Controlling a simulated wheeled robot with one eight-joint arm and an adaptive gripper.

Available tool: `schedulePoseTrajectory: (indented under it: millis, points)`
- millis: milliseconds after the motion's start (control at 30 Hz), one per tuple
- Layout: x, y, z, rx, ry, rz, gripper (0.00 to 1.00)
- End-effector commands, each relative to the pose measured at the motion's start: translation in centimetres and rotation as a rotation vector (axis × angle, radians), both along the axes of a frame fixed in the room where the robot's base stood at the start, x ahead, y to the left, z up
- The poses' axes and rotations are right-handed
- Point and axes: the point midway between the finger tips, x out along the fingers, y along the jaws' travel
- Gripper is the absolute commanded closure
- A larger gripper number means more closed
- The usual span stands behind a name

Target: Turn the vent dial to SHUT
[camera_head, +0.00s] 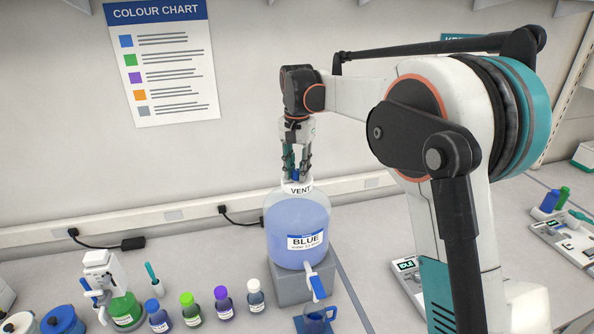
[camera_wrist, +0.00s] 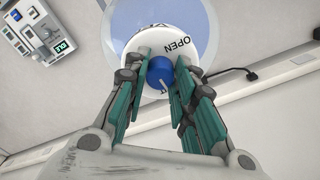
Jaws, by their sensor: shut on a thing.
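The vent dial is a small blue knob (camera_wrist: 160,73) on the white round cap (camera_wrist: 138,42) of the carboy. In the wrist view the word OPEN is on the cap at the upper right of the knob. A single letter shows just below the knob; the rest of the lettering there is hidden by my fingers. My gripper (camera_wrist: 161,66) points down from above with its teal fingers on both sides of the knob, shut on it. In the head view my gripper (camera_head: 296,170) is over the cap marked VENT (camera_head: 298,188), atop the blue-filled carboy (camera_head: 290,222).
The wall and a cable rail (camera_head: 180,214) are behind.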

Motion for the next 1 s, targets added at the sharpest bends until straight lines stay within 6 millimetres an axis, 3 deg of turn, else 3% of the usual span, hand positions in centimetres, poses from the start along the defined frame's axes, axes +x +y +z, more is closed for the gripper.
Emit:
schedulePoseTrajectory:
  millis: [300, 800, 833, 900, 1000]
  points:
    - [0.04, 0.03, 0.04, 0.0, -0.001, -0.107, 1.0]
    - [0.05, 0.02, 0.07, 0.0, -0.001, -0.124, 1.0]
    - [0.05, 0.02, 0.07, 0.0, -0.001, -0.124, 0.74]
    - [0.04, 0.03, 0.07, 0.0, -0.001, -0.124, 0.58]
    - [0.02, 0.02, 0.05, 0.0, -0.001, -0.123, 0.54]
